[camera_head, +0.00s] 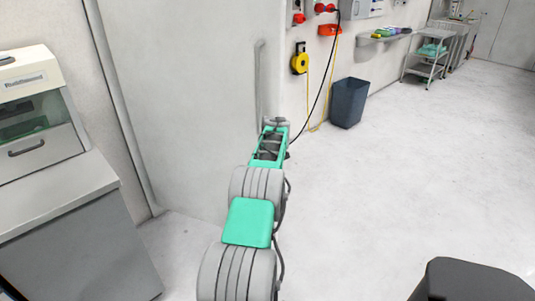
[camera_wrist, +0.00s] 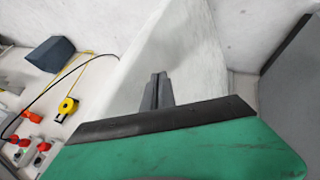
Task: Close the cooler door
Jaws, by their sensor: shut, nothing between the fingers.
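The cooler door (camera_head: 190,100) is a tall, plain white panel at the left centre of the head view. A long vertical handle (camera_head: 260,85) runs near its right edge. My gripper (camera_head: 275,121) is at the far end of my outstretched arm, close to the door's right edge below the handle. In the wrist view, the two dark fingers (camera_wrist: 160,78) are together and empty, in front of a pale panel (camera_wrist: 190,50) that looks like the door. I cannot tell whether they touch it, nor how far the door stands from its frame.
A grey cabinet (camera_head: 80,255) with a white box-shaped device (camera_head: 35,110) stands at the left. A dark bin (camera_head: 349,102), a yellow reel (camera_head: 300,63) and a hanging cable line the wall beyond the door. The floor (camera_head: 400,180) on the right is mostly clear.

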